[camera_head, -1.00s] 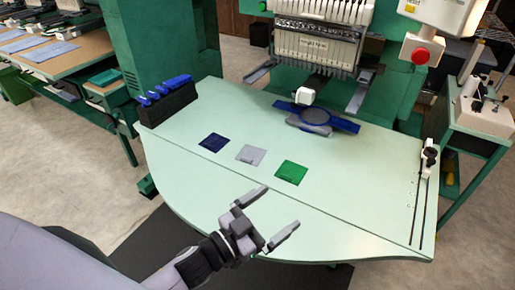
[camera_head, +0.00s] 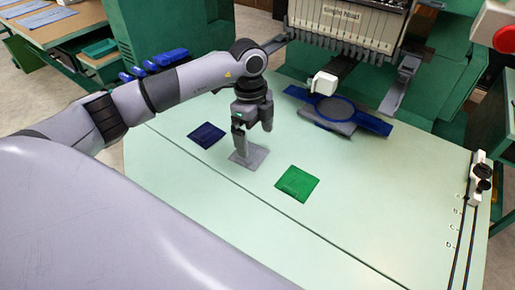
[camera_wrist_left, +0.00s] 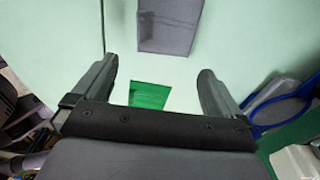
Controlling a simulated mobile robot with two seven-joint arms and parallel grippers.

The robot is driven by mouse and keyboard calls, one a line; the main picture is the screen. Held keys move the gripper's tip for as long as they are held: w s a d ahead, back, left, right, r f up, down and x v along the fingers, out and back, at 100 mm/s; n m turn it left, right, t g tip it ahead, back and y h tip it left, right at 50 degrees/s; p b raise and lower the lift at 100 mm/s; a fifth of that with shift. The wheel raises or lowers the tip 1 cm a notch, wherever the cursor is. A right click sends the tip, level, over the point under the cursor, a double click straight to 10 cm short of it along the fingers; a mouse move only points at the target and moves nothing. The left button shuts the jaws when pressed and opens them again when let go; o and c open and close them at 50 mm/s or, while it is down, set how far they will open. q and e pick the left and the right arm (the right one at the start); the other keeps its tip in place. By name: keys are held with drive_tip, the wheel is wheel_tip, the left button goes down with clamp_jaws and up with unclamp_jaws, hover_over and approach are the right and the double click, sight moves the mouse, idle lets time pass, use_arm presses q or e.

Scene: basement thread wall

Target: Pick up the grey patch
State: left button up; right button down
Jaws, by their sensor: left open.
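The grey patch (camera_head: 250,158) lies flat on the pale green table between the dark blue patch (camera_head: 207,135) and the green patch (camera_head: 297,184). My left gripper (camera_head: 252,138) points down over the grey patch, fingers apart and empty; one finger covers part of its far edge. I cannot tell the exact height of the fingertips above it. In the left wrist view the grey patch (camera_wrist_left: 168,25) is at the top, beyond the open fingers (camera_wrist_left: 157,68), and the green patch (camera_wrist_left: 150,95) shows between them. My right gripper is not in view.
An embroidery machine (camera_head: 345,25) stands behind the table (camera_head: 330,235), with a blue hoop (camera_head: 335,108) below its head. A rack with blue handles (camera_head: 155,65) is at the back left, partly behind my arm.

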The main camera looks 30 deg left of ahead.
sight(257, 154)
use_arm(q)
drive_tip(key=shift+w+a+r+y, duration=0.1)
drive_tip(key=shift+w+a+y, duration=0.1)
drive_tip(key=shift+a, duration=0.2)
drive_tip(key=shift+w+a+r+y, duration=0.1)
drive_tip(key=shift+w+a, duration=0.05)
drive_tip(key=shift+a, duration=0.25)
drive_tip(key=shift+w+a+f+n, duration=0.1)
drive_tip(key=shift+a+f+n, duration=0.15)
drive_tip(key=shift+n, duration=0.05)
drive_tip(key=f, duration=0.6)
drive_tip(key=shift+s+f, duration=0.15)
drive_tip(key=shift+s, duration=0.05)
drive_tip(key=c, duration=0.7)
